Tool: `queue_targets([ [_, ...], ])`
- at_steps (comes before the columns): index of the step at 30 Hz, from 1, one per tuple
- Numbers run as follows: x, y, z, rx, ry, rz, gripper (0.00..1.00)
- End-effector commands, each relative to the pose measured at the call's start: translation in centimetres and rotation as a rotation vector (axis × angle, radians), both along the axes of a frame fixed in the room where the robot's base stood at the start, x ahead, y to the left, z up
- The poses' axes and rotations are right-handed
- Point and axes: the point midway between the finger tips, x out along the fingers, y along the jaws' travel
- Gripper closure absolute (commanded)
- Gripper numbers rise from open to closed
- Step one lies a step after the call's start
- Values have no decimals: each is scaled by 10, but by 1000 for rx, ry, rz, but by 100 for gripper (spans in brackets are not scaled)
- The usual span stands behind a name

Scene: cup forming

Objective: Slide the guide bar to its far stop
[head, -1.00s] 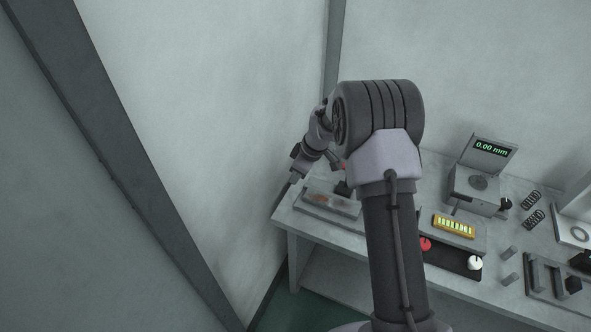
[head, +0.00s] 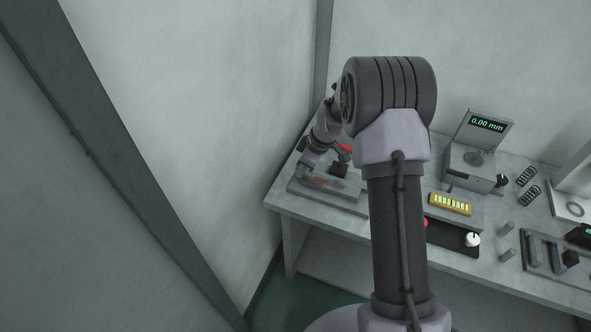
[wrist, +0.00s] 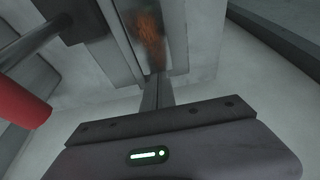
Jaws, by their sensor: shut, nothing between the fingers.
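At the left end of the bench stands a low grey fixture (head: 335,197) with a rusty orange patch, a dark block (head: 340,168) and a red handle (head: 344,147). I cannot clearly tell which of its parts is the guide bar. In the wrist view the orange patch (wrist: 150,38) lies beyond the fingers, between long grey strips. The dark block (wrist: 82,18) and the red handle (wrist: 20,103) on a grey rod are to the left. My gripper (wrist: 156,92) is shut and empty, pointing at the fixture's left side. In the head view its fingertips are hard to make out.
Right of my arm are a yellow indicator panel (head: 450,203), a white knob (head: 472,240), a gauge reading 0.00 mm (head: 487,124) and springs (head: 528,174). The wall (head: 210,120) is close left of the bench.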

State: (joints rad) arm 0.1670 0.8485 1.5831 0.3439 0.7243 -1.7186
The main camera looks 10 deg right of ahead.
Motion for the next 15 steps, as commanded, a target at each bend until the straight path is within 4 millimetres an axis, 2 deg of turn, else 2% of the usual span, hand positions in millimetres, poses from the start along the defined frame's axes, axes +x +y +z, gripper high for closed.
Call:
queue_targets([
  [1,-6,-8,-7,0,0,-3,100],
  [6,-20,-28,-5,0,0,-2,100],
  [15,-24,-32,-2,-1,4,0,100],
])
